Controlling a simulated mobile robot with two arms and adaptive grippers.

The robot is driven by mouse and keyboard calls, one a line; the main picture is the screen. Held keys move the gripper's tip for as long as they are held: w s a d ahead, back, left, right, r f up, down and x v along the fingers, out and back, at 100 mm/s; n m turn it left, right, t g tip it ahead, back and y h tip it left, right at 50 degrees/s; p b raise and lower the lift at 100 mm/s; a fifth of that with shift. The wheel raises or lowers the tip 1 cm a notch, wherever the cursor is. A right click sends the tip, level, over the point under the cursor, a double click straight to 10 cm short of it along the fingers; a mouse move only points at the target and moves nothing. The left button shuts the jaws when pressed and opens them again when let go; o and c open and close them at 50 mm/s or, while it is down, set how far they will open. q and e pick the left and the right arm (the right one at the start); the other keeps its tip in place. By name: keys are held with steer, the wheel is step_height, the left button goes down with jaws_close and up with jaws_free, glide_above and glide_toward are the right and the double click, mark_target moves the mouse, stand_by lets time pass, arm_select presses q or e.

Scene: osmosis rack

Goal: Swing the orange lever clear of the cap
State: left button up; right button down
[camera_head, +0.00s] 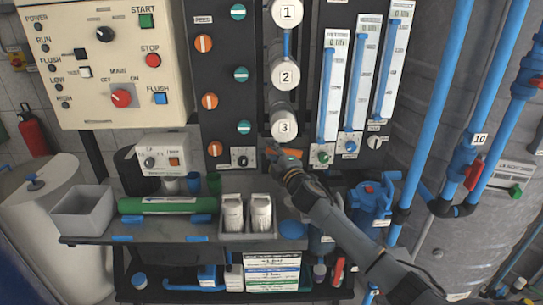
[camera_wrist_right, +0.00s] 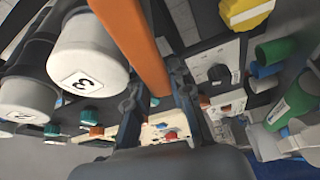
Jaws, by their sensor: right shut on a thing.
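The orange lever (camera_head: 292,153) shows just below the white cap marked 3 (camera_head: 284,129) in the head view, mostly hidden by my right gripper (camera_head: 275,152). In the right wrist view the orange lever (camera_wrist_right: 135,42) runs down from the top edge to between the fingers of my right gripper (camera_wrist_right: 160,100), which is shut on it. The white cap marked 3 (camera_wrist_right: 88,65) lies just left of the lever there. I cannot tell whether lever and cap touch. My left gripper is not in view.
Caps 1 (camera_head: 287,12) and 2 (camera_head: 286,76) sit above. Flow meters (camera_head: 333,85) stand right of the caps, and a valve panel (camera_head: 215,100) stands left. Blue pipes (camera_head: 425,110) rise at the right.

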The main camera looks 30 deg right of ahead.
steer(key=c, duration=1.2)
jaws_free()
steer(key=shift+o, duration=0.2)
